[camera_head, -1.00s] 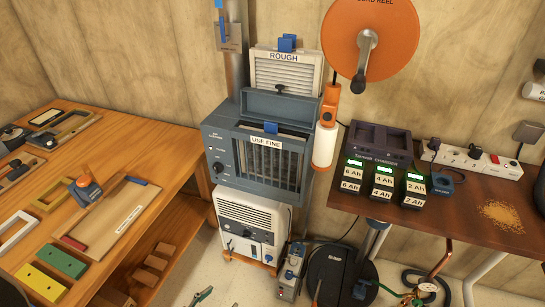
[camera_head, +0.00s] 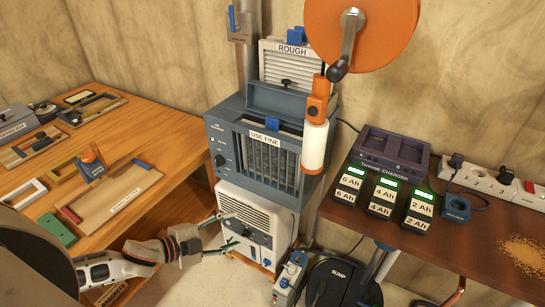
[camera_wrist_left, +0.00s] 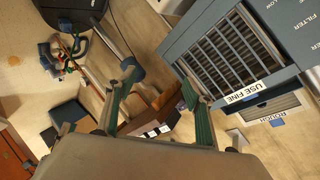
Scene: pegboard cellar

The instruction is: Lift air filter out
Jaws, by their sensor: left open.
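The blue-grey filter housing (camera_head: 222,150) stands on a white unit, its top lid (camera_head: 290,102) tipped up at the back. An air filter (camera_head: 264,158) shows behind the front bars, with a blue tab (camera_head: 272,123) at the top and a "USE FINE" label (camera_head: 265,138) just below. A second filter labelled "ROUGH" (camera_head: 292,64) with a blue tab stands behind the housing. My left gripper (camera_head: 228,231) is open and empty, below the housing and in front of the white unit. In the left wrist view its open fingers (camera_wrist_left: 155,90) are apart from the housing (camera_wrist_left: 180,45).
The white unit (camera_head: 257,217) stands under the housing. An orange reel (camera_head: 318,35) and a white roll (camera_head: 315,147) hang close on the right. A wooden bench (camera_head: 165,135) is at left; a dark table (camera_head: 455,235) holds a charger and batteries at right.

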